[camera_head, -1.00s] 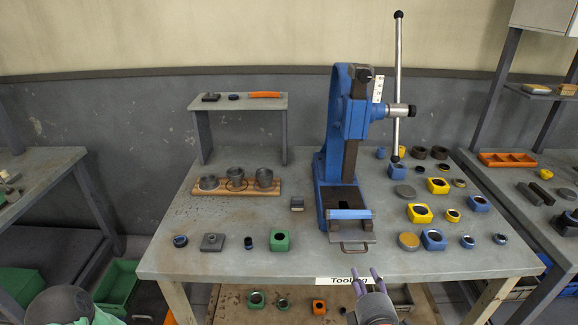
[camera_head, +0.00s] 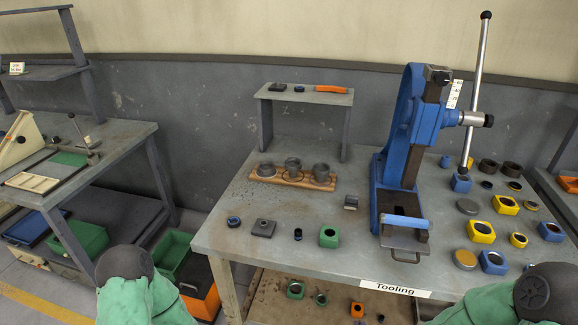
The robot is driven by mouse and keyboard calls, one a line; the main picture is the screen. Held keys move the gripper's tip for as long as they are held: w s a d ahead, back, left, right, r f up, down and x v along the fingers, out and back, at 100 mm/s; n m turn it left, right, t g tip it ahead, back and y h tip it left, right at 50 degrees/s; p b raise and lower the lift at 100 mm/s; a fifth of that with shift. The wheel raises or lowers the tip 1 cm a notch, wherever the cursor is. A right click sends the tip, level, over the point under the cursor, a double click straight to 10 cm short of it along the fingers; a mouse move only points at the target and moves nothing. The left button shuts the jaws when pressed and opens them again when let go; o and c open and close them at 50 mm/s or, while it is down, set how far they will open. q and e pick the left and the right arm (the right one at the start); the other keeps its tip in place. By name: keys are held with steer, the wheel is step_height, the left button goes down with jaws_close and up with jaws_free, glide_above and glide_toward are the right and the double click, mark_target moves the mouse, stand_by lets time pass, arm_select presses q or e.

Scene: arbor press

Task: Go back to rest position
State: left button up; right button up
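Neither of my grippers is in view. Only green upper parts of my two arms show, at the lower left and lower right edges. The blue arbor press (camera_head: 400,150) stands on the grey Tooling table (camera_head: 270,215), its long lever (camera_head: 475,90) upright on the right side. Yellow and blue blocks and several rings lie right of the press. A green block (camera_head: 328,236) and small dark parts lie left of it.
A wooden holder with three grey cups (camera_head: 293,172) stands by a small raised shelf (camera_head: 305,95). Another bench (camera_head: 110,140) stands at the left, with green bins (camera_head: 80,240) below. A gap of floor separates the benches. The table's lower shelf (camera_head: 270,290) holds several parts.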

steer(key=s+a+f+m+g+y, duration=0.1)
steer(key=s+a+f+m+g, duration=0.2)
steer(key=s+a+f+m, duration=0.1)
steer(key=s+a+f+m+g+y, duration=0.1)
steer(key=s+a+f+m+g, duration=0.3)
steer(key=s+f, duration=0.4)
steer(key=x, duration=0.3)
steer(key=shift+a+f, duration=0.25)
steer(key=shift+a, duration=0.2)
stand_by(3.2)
